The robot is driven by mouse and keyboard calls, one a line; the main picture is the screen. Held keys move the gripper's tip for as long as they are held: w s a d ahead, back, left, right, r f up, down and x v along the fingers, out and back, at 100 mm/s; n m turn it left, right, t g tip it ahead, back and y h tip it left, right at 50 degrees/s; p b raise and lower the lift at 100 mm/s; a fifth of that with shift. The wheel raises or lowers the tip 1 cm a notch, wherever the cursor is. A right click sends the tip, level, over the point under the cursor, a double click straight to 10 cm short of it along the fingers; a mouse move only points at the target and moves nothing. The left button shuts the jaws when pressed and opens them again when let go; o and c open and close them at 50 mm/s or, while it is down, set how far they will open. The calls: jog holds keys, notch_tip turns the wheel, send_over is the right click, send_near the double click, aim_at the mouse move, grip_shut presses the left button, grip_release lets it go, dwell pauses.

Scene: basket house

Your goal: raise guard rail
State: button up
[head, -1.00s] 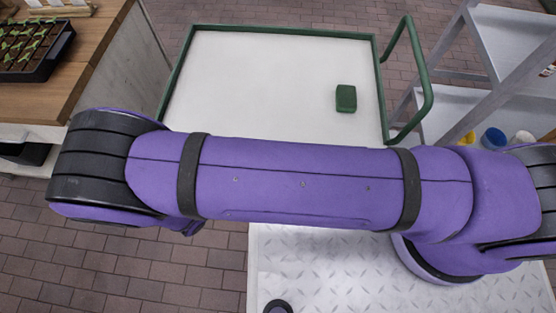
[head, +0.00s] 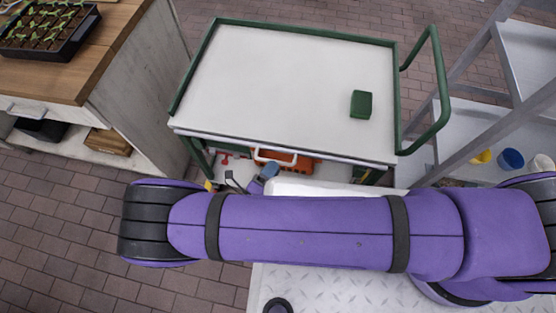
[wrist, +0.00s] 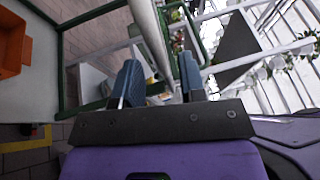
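The cart (head: 285,75) has a white top and a green frame on its back and sides. A pale bar, which looks like the guard rail (head: 290,153), runs along its near edge, low and level with the top. In the wrist view a pale bar (wrist: 149,30), likely the same rail, runs down towards the space between my fingers. My gripper (wrist: 161,82) has its two dark blue fingers apart, and I see nothing clamped. Whether the bar lies between the fingertips or just beyond them I cannot tell. In the head view my arm hides much of the area before the cart.
A green block (head: 361,104) lies on the cart top, and a green handle (head: 440,95) rises at its right. An orange bin (wrist: 12,45) shows below. A wooden bench with a seedling tray (head: 48,30) stands left; a grey shelf unit (head: 475,105) stands right.

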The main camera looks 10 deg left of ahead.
jog(key=shift+x, duration=1.55)
grip_shut()
jog(key=shift+r, duration=0.1)
notch_tip(320, 180, up, 8)
jog(key=shift+f, duration=0.1)
grip_release()
